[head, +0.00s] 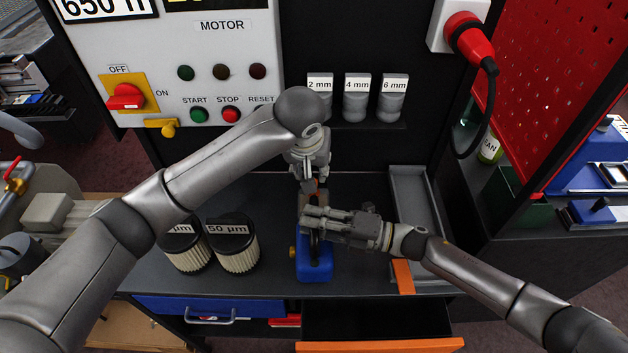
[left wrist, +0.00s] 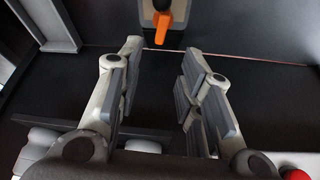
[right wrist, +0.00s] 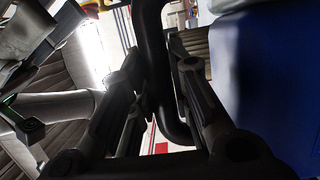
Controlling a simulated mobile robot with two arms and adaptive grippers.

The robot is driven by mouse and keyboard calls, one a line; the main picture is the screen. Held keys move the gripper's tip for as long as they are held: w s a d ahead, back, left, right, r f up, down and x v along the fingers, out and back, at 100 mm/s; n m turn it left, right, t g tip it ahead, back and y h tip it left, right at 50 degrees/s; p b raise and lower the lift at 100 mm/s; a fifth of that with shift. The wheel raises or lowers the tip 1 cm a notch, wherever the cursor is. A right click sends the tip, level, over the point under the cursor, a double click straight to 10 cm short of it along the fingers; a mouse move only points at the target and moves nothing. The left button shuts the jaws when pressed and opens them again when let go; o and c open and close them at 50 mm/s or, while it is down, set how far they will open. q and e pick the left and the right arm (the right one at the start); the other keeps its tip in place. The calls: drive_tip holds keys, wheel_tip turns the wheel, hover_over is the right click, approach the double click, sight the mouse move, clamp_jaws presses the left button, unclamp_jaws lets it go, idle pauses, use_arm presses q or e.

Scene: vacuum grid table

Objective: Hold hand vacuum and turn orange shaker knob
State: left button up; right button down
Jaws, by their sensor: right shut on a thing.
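The blue hand vacuum (head: 314,262) stands on the dark table in the middle of the head view. My right gripper (head: 318,222) reaches in from the right and is shut on its black handle (right wrist: 152,70); the blue body fills the right side of the right wrist view. My left gripper (head: 309,183) is just behind the vacuum, pointing down. In the left wrist view its fingers (left wrist: 160,85) are apart with nothing between them. The orange shaker knob (left wrist: 162,27) sits on a pale plate beyond the fingertips, clear of them. In the head view my arm largely hides that spot.
Two pleated filters, one marked 50 µm (head: 234,250), stand left of the vacuum. A grey tray (head: 411,190) lies to the right. Labelled grey containers (head: 356,100) line the back shelf. An orange-edged drawer (head: 380,345) is open in front. A control panel (head: 190,60) stands behind left.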

use_arm(q)
drive_tip(key=x, duration=1.1)
drive_tip(key=shift+s, duration=0.1)
clamp_jaws()
